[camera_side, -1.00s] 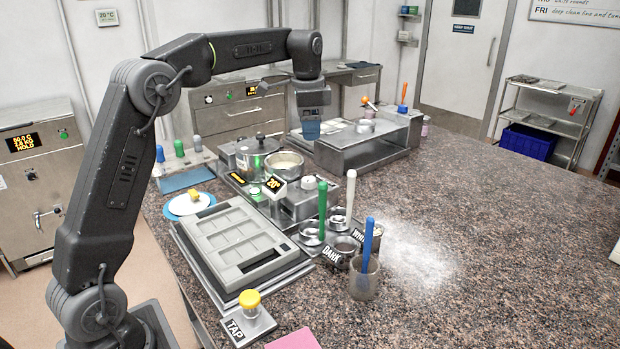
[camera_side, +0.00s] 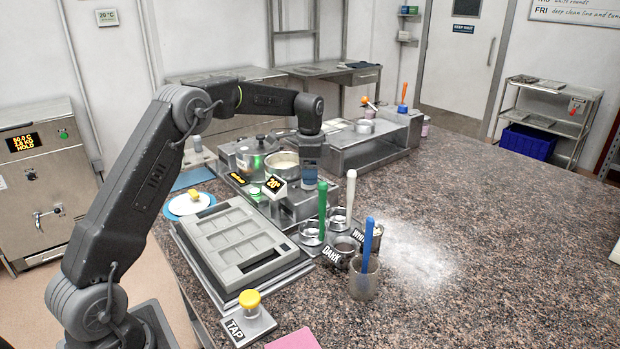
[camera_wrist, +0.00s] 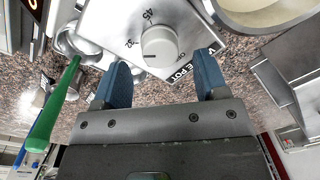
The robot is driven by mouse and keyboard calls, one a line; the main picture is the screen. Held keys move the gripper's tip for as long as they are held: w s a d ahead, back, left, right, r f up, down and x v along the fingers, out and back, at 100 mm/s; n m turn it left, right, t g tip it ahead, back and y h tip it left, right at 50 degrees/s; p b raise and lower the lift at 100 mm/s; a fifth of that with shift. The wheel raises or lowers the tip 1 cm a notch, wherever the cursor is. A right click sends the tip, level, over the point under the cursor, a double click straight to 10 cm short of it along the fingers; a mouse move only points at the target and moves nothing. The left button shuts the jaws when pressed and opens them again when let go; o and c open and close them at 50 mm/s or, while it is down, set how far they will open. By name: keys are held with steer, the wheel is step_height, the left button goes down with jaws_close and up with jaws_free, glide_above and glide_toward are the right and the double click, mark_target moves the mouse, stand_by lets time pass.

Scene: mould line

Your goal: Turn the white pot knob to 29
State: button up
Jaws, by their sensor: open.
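The white pot knob (camera_wrist: 161,47) is a round pale knob on a steel panel in the wrist view, with 45 and 32 printed near it and a partly hidden label ending in "POT". My gripper (camera_wrist: 162,75) is open. Its two blue fingers are apart, one to each side of the knob and just short of it in the picture; contact does not show. In the side view my gripper (camera_side: 309,176) hangs over the steel control box (camera_side: 295,208) and hides the knob. The small display (camera_side: 275,184) on the box reads 20°.
A lidded pot (camera_side: 257,155) and an open pot (camera_side: 283,163) stand just behind the box. Green (camera_side: 322,205), white and blue-handled tools stand upright in containers in front. A mould tray (camera_side: 238,245) lies left. The right side of the counter is clear.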

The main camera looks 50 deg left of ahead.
steer(key=shift+f, duration=1.25)
steer(key=shift+c, duration=0.4)
steer(key=c, duration=0.9)
steer(key=shift+o, duration=0.2)
steer(key=shift+n, duration=0.4)
steer(key=n, duration=0.6)
steer(key=shift+w+a+r, duration=0.1)
steer(key=shift+w+a, duration=0.05)
steer(key=n, duration=0.6)
steer(key=shift+a+n+g, duration=0.1)
steer(key=shift+n+g, duration=0.2)
steer(key=shift+n, duration=0.1)
